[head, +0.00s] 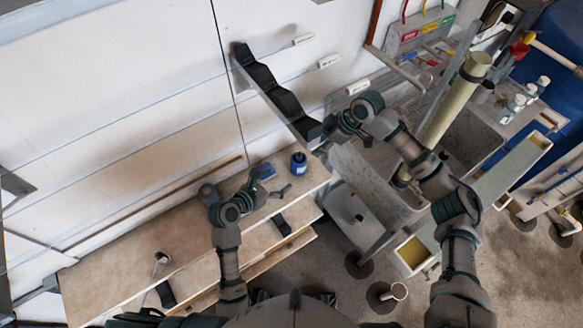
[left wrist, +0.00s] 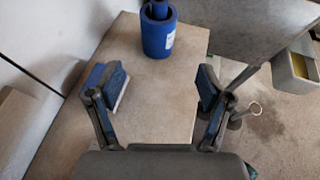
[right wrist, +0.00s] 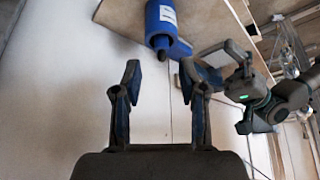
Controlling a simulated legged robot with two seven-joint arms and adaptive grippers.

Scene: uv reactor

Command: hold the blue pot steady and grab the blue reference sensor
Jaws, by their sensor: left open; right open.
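The blue pot (head: 299,164) stands upright on the wooden bench top, with a white label on its side. It also shows in the left wrist view (left wrist: 158,40) and the right wrist view (right wrist: 160,18). A dark blue piece, seemingly the reference sensor (left wrist: 158,9), sticks up from its mouth; its lower part is hidden. My left gripper (head: 273,182) is open and low over the bench, with the pot beyond its fingertips and apart from them. My right gripper (head: 323,139) is open and empty, above and to the right of the pot; its fingers (right wrist: 160,72) point towards the pot.
A small blue block (head: 264,170) lies beside my left gripper, left of the pot. The bench (head: 130,255) runs along the white wall, and its left part is mostly clear. A black wall rack (head: 265,78) is above the pot. A grey sink (head: 375,180) stands to the right.

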